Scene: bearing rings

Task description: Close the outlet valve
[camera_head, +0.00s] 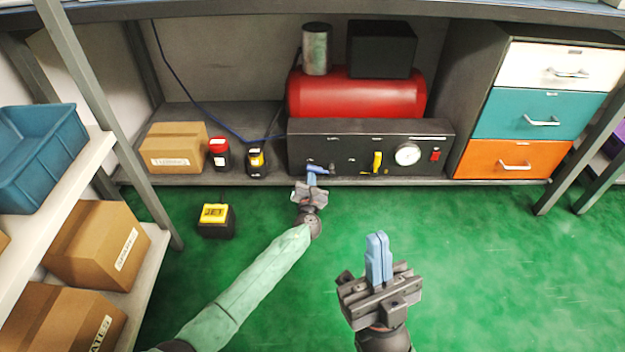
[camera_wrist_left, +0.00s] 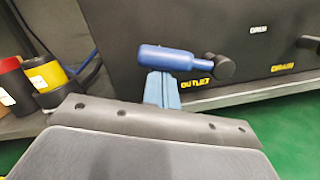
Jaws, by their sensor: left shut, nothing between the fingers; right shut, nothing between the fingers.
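The outlet valve's dark blue lever (camera_head: 322,169) is on the left part of the black front panel (camera_head: 345,140). In the left wrist view the lever (camera_wrist_left: 175,58) lies nearly horizontal, its grip pointing left from a dark round pivot, above the yellow word OUTLET (camera_wrist_left: 198,83). My left gripper (camera_head: 312,179) is at the panel, its light blue fingers shut with nothing between them. In the left wrist view the fingers (camera_wrist_left: 161,88) are just below the lever's grip; I cannot tell whether they touch it. My right gripper (camera_head: 378,250) is shut and empty, over the green floor.
A yellow lever (camera_head: 377,161), a gauge (camera_head: 407,154) and a red switch (camera_head: 435,155) are further right on the panel. A red tank (camera_head: 355,95) is behind it. Two small bottles (camera_head: 219,154) and a cardboard box (camera_head: 174,147) stand left. A JET box (camera_head: 215,220) is on the floor.

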